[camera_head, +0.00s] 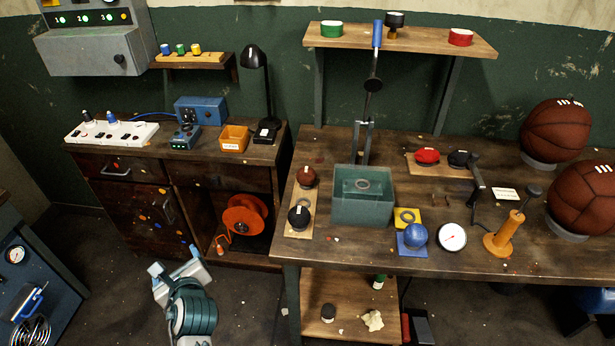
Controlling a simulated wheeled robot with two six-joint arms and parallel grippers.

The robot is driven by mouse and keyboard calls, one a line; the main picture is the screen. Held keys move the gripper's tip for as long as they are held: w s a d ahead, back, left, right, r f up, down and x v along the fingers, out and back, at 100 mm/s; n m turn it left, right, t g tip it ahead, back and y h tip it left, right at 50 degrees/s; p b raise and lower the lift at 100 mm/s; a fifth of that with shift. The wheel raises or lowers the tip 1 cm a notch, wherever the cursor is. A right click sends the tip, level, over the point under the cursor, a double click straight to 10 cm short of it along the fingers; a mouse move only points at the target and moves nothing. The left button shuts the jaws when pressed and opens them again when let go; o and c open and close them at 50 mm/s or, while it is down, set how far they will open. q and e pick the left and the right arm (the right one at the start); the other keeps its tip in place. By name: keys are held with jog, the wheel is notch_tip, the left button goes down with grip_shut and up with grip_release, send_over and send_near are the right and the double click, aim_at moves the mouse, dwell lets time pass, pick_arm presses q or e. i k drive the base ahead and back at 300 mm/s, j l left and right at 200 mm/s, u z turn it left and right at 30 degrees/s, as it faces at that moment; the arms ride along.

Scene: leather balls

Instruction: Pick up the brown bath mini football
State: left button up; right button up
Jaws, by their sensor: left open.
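A small brown ball (306,177) with a pale mark on top sits on a narrow wooden board (303,231) at the left end of the workbench. A small black ball (298,217) sits just in front of it on the same board. My left gripper (176,262) is low at the bottom left, over the floor in front of the cabinet. It is open and empty, well to the left of and apart from the brown ball. My right gripper is not in view.
A blue ball (415,236), a gauge (452,237) and two large brown balls (556,130) are further right. The workbench (350,262) front-left edge lies between my gripper and the board.

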aim_at(306, 176)
jog(key=i+l, duration=0.25)
jog(key=i, duration=0.2)
jog(key=i+l+z, duration=0.15)
jog(key=i+l, duration=0.15)
jog(key=i, duration=0.15)
